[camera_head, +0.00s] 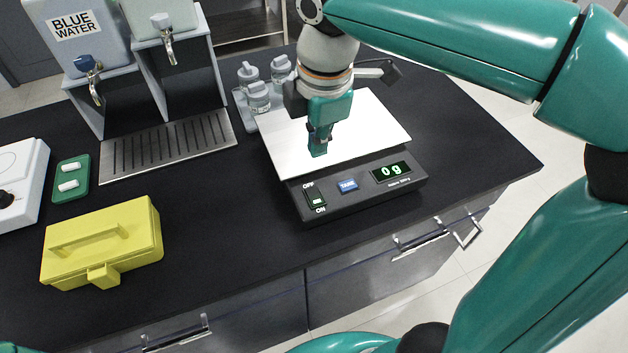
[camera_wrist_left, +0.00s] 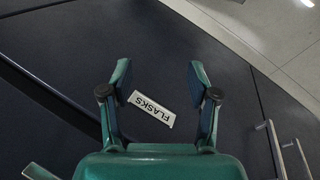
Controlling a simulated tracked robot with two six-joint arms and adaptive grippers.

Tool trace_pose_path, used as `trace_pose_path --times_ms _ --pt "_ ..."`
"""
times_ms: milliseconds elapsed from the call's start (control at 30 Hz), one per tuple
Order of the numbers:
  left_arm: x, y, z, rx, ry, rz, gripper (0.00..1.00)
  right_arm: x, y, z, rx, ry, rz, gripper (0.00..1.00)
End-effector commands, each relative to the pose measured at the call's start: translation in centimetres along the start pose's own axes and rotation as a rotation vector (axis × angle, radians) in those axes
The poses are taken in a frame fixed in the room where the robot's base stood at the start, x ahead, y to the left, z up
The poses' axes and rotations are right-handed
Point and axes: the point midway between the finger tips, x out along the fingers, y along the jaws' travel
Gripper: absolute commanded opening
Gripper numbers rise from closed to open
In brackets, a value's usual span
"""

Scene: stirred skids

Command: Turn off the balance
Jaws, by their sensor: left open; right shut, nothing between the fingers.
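The balance (camera_head: 355,188) is a dark box with a white weighing plate (camera_head: 375,125), standing near the counter's front edge. Its display (camera_head: 391,172) is lit and reads 0 g. The rocker switch (camera_head: 315,196) sits at the front left of its panel, between the words OFF and ON. A blue button (camera_head: 347,186) is between the switch and the display. My right gripper (camera_head: 319,148) points down in front of the plate area, shut and empty, behind the switch. My left gripper (camera_wrist_left: 158,75) is open and empty in the left wrist view; its fingers are out of the head view.
Small bottles (camera_head: 259,97) stand on a tray behind the balance's left side. A yellow box (camera_head: 104,243), a green tray (camera_head: 71,179) with white pieces and a drip grate (camera_head: 169,146) are further left. A FLASKS label (camera_wrist_left: 152,109) lies beyond my left fingers. The counter right of the balance is clear.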

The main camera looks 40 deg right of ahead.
Motion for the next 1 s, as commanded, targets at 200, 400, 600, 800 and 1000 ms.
trace_pose_path --times_ms 200,400,600,800,1000 --pt "0.5 -0.2 0.0 0.000 0.000 0.000 0.60 4.3 -0.1 0.1 0.000 -0.003 -0.006 0.00" --pt "0.7 -0.3 0.0 0.000 0.000 0.000 0.60 8.4 -0.1 0.1 0.000 -0.002 -0.006 0.00" --pt "0.7 -0.2 0.0 0.000 0.000 0.000 0.60 11.1 -0.1 0.0 -0.001 -0.001 -0.003 0.00" --pt "0.7 -0.2 0.0 0.000 0.000 0.000 0.60 12.2 0.0 0.0 0.000 0.001 -0.001 0.00" --pt "0.7 -0.2 0.0 0.000 0.000 0.000 0.60 12.2 0.0 0.0 -0.001 0.001 0.000 0.00"
